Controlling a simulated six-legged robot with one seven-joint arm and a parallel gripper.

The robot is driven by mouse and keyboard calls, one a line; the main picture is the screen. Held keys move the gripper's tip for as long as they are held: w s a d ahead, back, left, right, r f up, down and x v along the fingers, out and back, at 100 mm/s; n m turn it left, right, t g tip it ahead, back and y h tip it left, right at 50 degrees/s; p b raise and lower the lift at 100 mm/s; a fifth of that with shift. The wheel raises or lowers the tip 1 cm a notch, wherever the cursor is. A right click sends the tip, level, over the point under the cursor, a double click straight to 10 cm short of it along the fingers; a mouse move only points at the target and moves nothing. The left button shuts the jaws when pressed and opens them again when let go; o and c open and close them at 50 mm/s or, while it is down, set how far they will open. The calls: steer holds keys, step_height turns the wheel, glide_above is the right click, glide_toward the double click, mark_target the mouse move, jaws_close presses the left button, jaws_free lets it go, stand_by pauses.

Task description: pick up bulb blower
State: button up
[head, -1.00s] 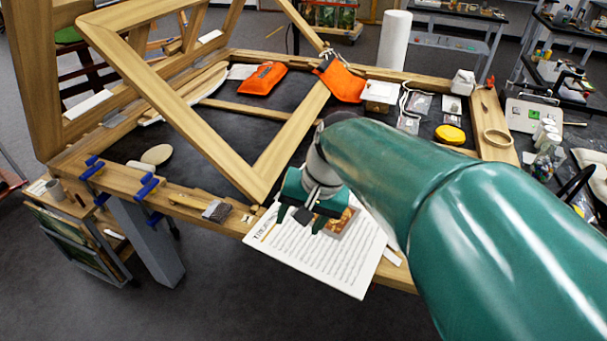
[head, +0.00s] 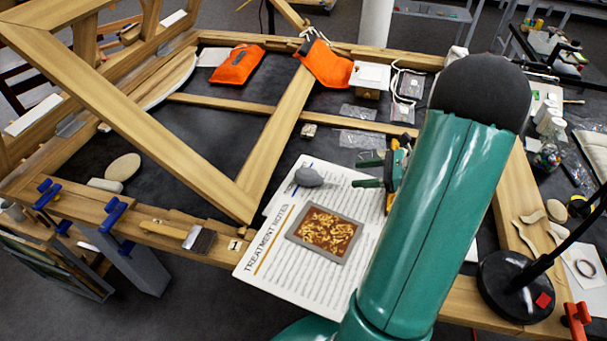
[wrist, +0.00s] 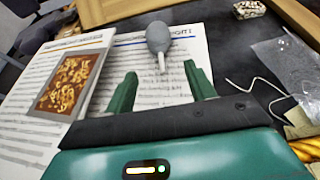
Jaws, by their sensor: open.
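The bulb blower (head: 308,177) is a small grey rubber bulb with a thin nozzle. It lies on the top part of the white treatment notes sheet (head: 262,262). In the wrist view the bulb blower (wrist: 159,38) lies ahead of my gripper, its nozzle pointing back toward the gap between the fingers. My gripper (head: 368,171) is to the right of the bulb in the head view, with its green fingers pointing left toward it. The fingers (wrist: 160,88) are apart with nothing between them. The bulb is not touched.
A framed gilt fragment (head: 325,235) lies on the notes beside the bulb. A small stone-like block (head: 309,131) and clear plastic bags (head: 361,139) lie behind. A slanted wooden frame (head: 130,115) rises at left. A black lamp base (head: 515,287) stands at right.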

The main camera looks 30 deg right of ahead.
mark_target(318, 179)
steer(key=x, duration=0.8)
steer(key=shift+s+a+f, duration=0.1)
steer(key=shift+a+f, duration=0.05)
steer(key=shift+a, duration=0.15)
steer(key=x, duration=0.4)
steer(key=shift+w+f, duration=0.1)
steer(key=shift+w, duration=0.2)
steer(key=c, duration=1.1)
